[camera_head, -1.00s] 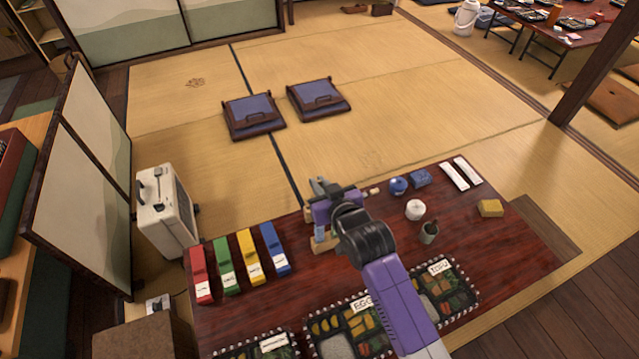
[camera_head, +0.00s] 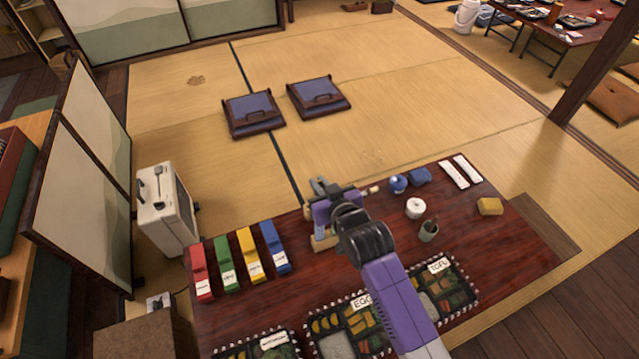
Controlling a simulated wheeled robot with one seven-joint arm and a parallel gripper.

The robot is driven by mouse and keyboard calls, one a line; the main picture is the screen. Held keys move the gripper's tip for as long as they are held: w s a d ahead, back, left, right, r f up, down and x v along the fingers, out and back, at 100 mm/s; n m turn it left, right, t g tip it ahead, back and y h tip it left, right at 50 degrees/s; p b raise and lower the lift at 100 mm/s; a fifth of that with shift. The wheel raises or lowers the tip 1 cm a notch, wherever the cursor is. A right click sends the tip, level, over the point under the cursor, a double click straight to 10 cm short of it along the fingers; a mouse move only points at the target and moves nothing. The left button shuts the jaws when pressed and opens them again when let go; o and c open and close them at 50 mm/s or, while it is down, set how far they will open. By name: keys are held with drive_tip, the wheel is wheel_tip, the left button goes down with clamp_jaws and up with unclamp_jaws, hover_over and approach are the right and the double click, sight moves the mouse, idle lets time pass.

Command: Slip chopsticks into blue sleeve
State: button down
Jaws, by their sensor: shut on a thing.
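The blue sleeve (camera_head: 274,247) lies on the dark red table at the right end of a row of coloured sleeves, with a white label at its near end. My gripper (camera_head: 322,200) is above the table's far edge, to the right of the blue sleeve and apart from it. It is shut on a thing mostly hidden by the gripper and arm. A pale wooden end, which looks like the chopsticks (camera_head: 371,190), sticks out to the right of the gripper. A wooden block (camera_head: 322,242) shows just below the gripper; its full shape is hidden.
Red (camera_head: 201,274), green (camera_head: 226,267) and yellow (camera_head: 250,258) sleeves lie left of the blue one. Lunch boxes (camera_head: 345,304) line the near edge.

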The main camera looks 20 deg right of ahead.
drive_tip(key=shift+f+b, duration=0.55)
drive_tip(key=shift+f, duration=0.4)
idle(0.5)
drive_tip(key=shift+f, duration=0.35)
drive_tip(key=shift+f+b, duration=0.65)
drive_tip(key=shift+f+b, duration=0.45)
drive_tip(key=shift+f, duration=0.25)
drive_tip(key=shift+f+b, duration=0.65)
drive_tip(key=shift+f, duration=0.35)
idle(0.4)
drive_tip(key=c, duration=0.9)
unclamp_jaws()
drive_tip(key=shift+c, duration=0.2)
drive_tip(key=p+v, duration=0.2)
drive_tip(key=v, duration=0.5)
drive_tip(key=shift+s+r, duration=0.2)
drive_tip(key=shift+s, duration=0.15)
